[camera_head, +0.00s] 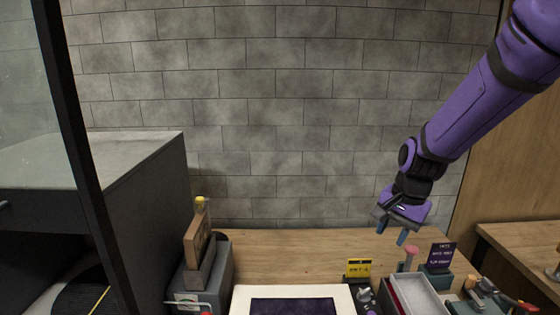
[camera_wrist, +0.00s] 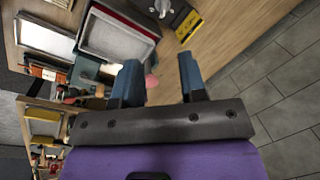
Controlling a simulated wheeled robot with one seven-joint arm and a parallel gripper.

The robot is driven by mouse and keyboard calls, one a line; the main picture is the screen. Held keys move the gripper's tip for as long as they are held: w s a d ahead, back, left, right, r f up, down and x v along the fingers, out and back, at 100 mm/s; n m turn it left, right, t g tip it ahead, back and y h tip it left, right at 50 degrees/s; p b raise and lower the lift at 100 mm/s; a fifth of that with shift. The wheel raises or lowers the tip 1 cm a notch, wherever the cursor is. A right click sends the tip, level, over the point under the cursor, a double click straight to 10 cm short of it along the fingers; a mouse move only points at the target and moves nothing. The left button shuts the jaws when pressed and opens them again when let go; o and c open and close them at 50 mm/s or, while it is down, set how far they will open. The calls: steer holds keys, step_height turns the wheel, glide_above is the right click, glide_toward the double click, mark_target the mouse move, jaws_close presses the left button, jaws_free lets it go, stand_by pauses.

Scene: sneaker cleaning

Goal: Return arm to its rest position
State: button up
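My gripper (camera_head: 404,234) hangs from my purple arm on the right of the head view, above the back right of the wooden table (camera_head: 280,242). In the wrist view its two blue fingers (camera_wrist: 160,80) stand apart with a clear gap between them. Nothing is held between them. A pink-topped item (camera_head: 411,252) stands below the gripper; in the wrist view its pink top (camera_wrist: 151,81) shows beyond the fingers, partly hidden by one. No sneaker can be made out in either view.
A grey tray (camera_head: 421,294), a dark sign (camera_head: 441,255) and a yellow sign (camera_head: 359,268) stand near the gripper. A white-framed dark panel (camera_head: 240,297) lies at front centre. A grey box (camera_head: 219,283) stands left. A brick wall (camera_head: 270,110) is behind; the table's back strip is clear.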

steer(key=s+d+r+n+t, duration=0.2)
steer(key=s+r+n, duration=0.2)
steer(key=s+r, duration=0.4)
steer(key=s+d+r+n+t+h, duration=0.1)
steer(key=s+d+r+n+t, duration=0.1)
steer(key=s+r, duration=0.6)
steer(key=s+d+n, duration=0.1)
steer(key=s+n, duration=0.1)
steer(key=s, duration=0.4)
steer(key=shift+d+r+n+h, duration=0.15)
steer(key=shift+r+n+h, duration=0.05)
steer(key=shift+n+h, duration=0.1)
